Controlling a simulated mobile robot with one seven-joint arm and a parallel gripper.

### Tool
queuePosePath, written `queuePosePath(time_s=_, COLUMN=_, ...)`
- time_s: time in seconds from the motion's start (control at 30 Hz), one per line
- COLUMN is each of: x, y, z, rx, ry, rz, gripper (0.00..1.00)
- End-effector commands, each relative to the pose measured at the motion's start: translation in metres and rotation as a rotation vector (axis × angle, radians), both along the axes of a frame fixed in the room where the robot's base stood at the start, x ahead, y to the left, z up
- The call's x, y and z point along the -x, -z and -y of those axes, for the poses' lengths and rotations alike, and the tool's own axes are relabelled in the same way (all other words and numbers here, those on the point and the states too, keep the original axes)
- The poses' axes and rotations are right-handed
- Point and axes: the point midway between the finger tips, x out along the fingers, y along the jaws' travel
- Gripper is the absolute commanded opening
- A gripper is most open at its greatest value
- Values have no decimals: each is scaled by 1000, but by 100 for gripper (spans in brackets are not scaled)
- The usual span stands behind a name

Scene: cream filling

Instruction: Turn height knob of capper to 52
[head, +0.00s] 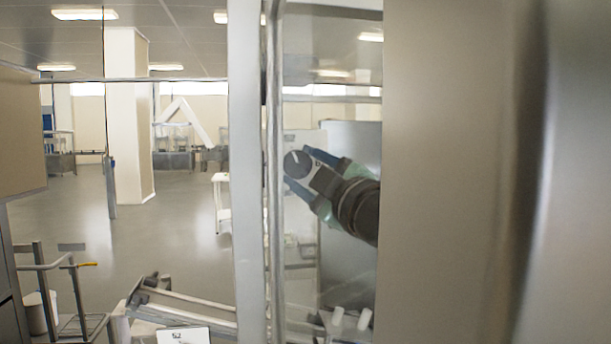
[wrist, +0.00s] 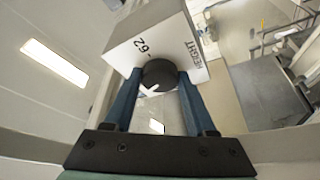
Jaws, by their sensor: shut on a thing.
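In the wrist view the black height knob (wrist: 160,73) sits on the lower edge of a white box (wrist: 165,35) printed with "HEIGHT" and "62". A white mark shows on the knob's lower left; I cannot tell which value it points to. My gripper (wrist: 158,80) is shut on the knob, with one blue finger on each side. In the head view my gripper (head: 297,168) shows within the framed clear panel, its fingers around a dark round part with a white line. The box's lettering cannot be read there.
A pale upright post (head: 245,200) and a metal frame bar stand just left of my gripper. A broad beige panel (head: 450,170) fills the right. A slanted metal rail (head: 185,305) lies low at the left. Open floor (head: 165,220) extends behind.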

Motion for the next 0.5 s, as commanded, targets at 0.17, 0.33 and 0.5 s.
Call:
queuePosePath(time_s=0.17, x=0, y=-1, z=-2, rx=-15, ry=-3, rz=-2, gripper=1)
queuePosePath(time_s=0.33, x=0, y=-1, z=-1, rx=-15, ry=-2, rz=-1, gripper=1)
queuePosePath(time_s=0.5, x=0, y=-1, z=-1, rx=-14, ry=-2, rz=-1, gripper=60)
